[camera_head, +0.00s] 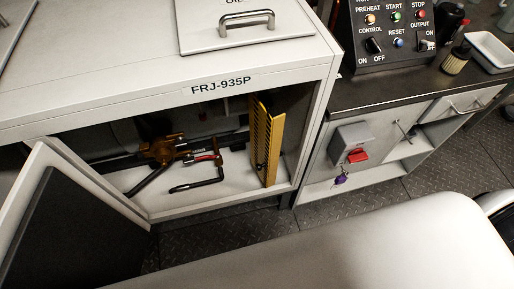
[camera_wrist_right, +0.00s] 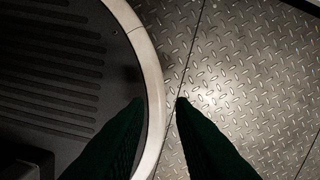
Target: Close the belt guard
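The belt guard appears to be the yellow slotted panel (camera_head: 265,139) standing upright at the right side of the open cabinet compartment in the head view. It is swung out edge-on toward the front opening. Left of it, inside the compartment, is a brown and black mechanism (camera_head: 166,150) with a red-marked part and a dark bent handle (camera_head: 198,186). My right gripper (camera_wrist_right: 160,100) shows in the right wrist view, its two dark fingers apart with nothing between them, above the floor. It is far from the guard and out of the head view. My left gripper is not in view.
The white cabinet (camera_head: 130,75) is labelled FRJ-935P; its grey-framed door (camera_head: 45,165) stands open at left. A control panel (camera_head: 392,40) and white tray (camera_head: 490,50) sit on the dark counter at right. Below is a grey switch box (camera_head: 350,140) with a red handle. Diamond-plate floor (camera_wrist_right: 245,75) is clear.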

